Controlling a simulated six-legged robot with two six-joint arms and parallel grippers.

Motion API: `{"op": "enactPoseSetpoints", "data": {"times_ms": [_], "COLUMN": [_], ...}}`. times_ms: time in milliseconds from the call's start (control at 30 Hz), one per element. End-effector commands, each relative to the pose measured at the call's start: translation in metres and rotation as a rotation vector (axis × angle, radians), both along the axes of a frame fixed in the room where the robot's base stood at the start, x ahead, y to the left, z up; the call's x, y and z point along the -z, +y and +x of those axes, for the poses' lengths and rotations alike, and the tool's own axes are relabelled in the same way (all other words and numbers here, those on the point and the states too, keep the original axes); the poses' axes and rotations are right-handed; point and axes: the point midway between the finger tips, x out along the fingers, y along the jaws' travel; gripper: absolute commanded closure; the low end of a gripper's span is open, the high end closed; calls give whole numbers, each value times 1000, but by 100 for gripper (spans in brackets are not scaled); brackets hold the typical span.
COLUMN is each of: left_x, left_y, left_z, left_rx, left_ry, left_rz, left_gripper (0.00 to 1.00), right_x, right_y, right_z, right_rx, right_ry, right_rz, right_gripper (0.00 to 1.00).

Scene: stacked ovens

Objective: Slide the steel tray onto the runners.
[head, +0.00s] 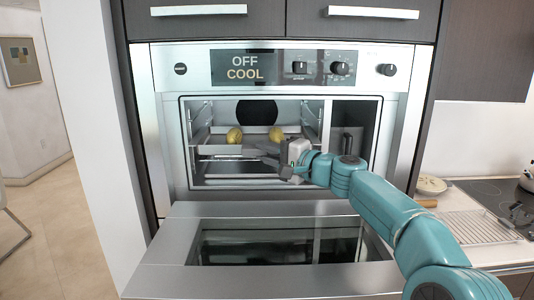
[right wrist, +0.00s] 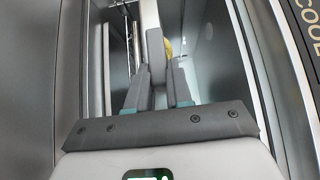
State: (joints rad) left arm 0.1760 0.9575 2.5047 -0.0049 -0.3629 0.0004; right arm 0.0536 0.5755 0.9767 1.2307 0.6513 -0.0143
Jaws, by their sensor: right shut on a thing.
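The steel tray (head: 218,150) is inside the open oven (head: 170,130), roughly level, with two yellow round items (head: 234,135) on it. Wire runners (head: 200,112) show on the oven's left wall and more (head: 311,117) on the right. I cannot tell whether the tray's edges rest on them. My right gripper (head: 264,150) reaches into the oven mouth and is shut on the tray's front rim. In the right wrist view, the fingers (right wrist: 160,85) close around the tray's rim (right wrist: 154,45), with a yellow item (right wrist: 168,50) beyond. My left gripper is not in view.
The oven door (head: 210,282) is folded down flat in front, below my right arm. The oven's panel (head: 247,67) reads OFF COOL. At right, a counter holds a wire rack (head: 462,227) and a cooktop (head: 490,195). The floor at left is open.

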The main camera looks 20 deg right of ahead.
Motion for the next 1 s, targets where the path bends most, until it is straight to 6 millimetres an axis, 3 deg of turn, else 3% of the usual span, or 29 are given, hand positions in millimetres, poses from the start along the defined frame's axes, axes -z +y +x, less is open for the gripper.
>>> {"op": "enactPoseSetpoints", "data": {"times_ms": [267, 300, 367, 567, 667, 733, 1000], "left_x": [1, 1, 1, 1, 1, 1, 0], "left_y": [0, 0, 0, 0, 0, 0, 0], "left_z": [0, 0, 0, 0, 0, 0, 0], "left_rx": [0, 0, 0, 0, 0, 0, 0], "left_ry": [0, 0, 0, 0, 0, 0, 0], "left_rz": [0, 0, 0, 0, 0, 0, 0], "left_gripper": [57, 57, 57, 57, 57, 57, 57], "right_x": [-2, -2, -2, 0, 2, 2, 0], "right_y": [0, 0, 0, 0, 0, 0, 0], "right_z": [-1, -1, -1, 0, 0, 0, 0], "right_rx": [0, 0, 0, 0, -1, -1, 0], "right_ry": [-4, -4, -4, -2, 4, 3, 1], "right_rz": [1, 1, 1, 1, 0, 1, 1], "right_gripper": [100, 70, 51, 50, 24, 2, 0]}}
